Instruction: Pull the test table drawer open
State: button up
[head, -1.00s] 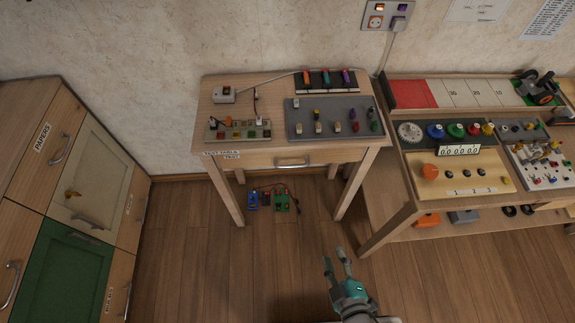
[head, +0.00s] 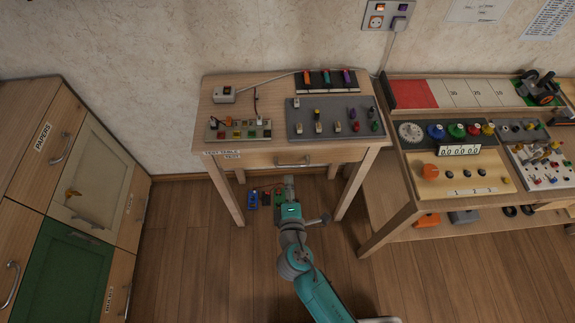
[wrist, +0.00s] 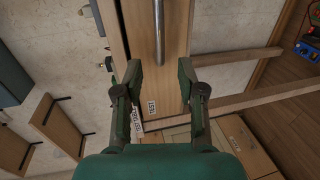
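The test table (head: 262,145) is a wooden table against the wall, with its drawer front (head: 260,160) flush under the top, so the drawer looks closed. A metal bar handle (head: 293,163) sits mid-front on the drawer. My gripper (head: 289,180) is in front of the table, just below the handle in the head view. In the wrist view my gripper (wrist: 160,70) is open and empty, its two fingers apart. The handle (wrist: 159,30) shows there beyond the fingertips, lined up with the gap between them. I see no contact with it.
Small electronic boards (head: 252,198) lie on the floor beneath. A workbench (head: 400,205) stands close on the right, cabinets (head: 60,180) on the left.

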aim_at(288, 165)
jog(key=x, duration=0.8)
jog(key=shift+w, duration=0.2)
grip_shut()
